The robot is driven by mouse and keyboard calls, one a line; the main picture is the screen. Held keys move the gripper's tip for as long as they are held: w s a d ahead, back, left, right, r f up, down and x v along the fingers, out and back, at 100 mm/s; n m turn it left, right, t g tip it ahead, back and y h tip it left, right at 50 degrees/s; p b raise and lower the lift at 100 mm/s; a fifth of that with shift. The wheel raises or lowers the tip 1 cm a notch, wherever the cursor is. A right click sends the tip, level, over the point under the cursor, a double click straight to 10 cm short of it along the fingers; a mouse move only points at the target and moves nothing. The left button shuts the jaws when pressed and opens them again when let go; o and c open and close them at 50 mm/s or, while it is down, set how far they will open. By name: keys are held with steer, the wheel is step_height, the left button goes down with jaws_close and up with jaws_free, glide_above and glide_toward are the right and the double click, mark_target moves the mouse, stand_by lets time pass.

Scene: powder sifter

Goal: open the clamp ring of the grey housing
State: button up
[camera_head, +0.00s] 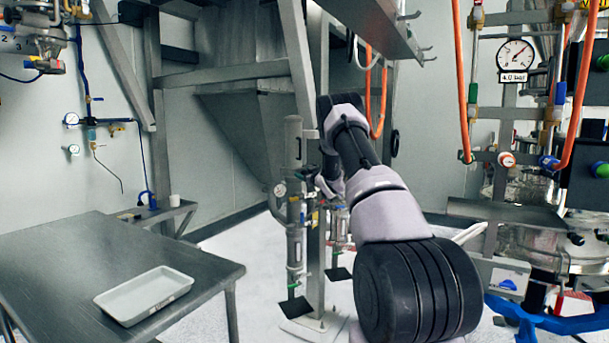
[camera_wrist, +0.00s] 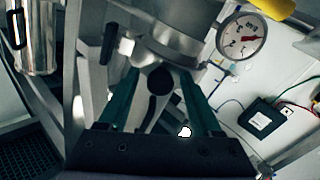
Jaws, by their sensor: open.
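The grey housing (camera_wrist: 172,22) is a metal cylinder at the top middle of the wrist view. A metal band (camera_wrist: 168,52) runs around its near end and looks like the clamp ring. A dark rounded piece (camera_wrist: 159,82), perhaps its handle or lever, shows just below the band. My gripper (camera_wrist: 158,75) is open, with one green finger on each side of this dark piece. I cannot tell whether either finger touches it. In the head view an upright grey housing (camera_head: 294,140) stands beside the frame post, with my gripper (camera_head: 308,180) near its middle; the ring is too small there to make out.
A pressure gauge (camera_wrist: 242,36) sits close to the right of the housing. Frame posts stand close by. A steel table (camera_head: 60,262) with a white tray (camera_head: 110,298) is at the left. Hoses and valves (camera_head: 505,158) crowd the right side.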

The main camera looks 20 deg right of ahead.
jaws_close()
stand_by(1.4)
